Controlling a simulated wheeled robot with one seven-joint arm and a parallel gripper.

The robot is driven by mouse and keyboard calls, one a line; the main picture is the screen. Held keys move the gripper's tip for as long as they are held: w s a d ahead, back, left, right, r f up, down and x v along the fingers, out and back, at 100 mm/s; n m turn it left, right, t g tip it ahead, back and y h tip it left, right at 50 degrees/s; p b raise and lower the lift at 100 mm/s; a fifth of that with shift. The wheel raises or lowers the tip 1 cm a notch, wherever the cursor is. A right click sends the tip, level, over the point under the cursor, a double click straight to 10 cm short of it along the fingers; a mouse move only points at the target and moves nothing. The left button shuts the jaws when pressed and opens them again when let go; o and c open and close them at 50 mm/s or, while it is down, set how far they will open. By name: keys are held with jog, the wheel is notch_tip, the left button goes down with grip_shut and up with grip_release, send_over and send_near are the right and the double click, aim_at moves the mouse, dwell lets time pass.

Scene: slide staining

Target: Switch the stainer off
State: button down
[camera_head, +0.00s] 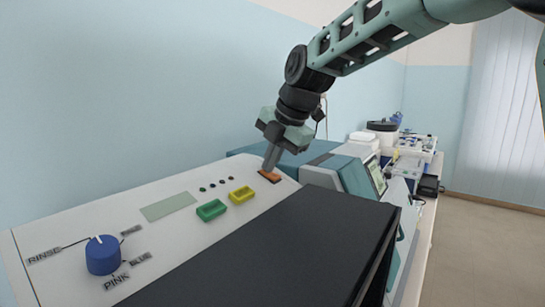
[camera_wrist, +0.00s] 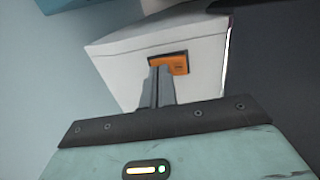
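The stainer (camera_head: 75,220) is a white machine with a sloping top panel and a dark cover in front. Its orange switch (camera_head: 269,176) sits in a dark frame at the panel's far right end; the wrist view shows it too (camera_wrist: 178,64). My gripper (camera_head: 270,167) points down at the switch, its fingers pressed together with nothing between them. In the wrist view the fingertips (camera_wrist: 160,70) overlap the left part of the switch and hide it. I cannot tell if they touch it or which way the switch is tipped.
The panel also bears a blue knob (camera_head: 103,255), a green button (camera_head: 211,210), a yellow button (camera_head: 241,195), small indicator dots and a grey-green display (camera_head: 168,207). A teal device with a screen (camera_head: 376,177) stands close to the right. More lab equipment (camera_head: 410,144) lies beyond.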

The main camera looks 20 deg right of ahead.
jog(key=shift+f, duration=0.25)
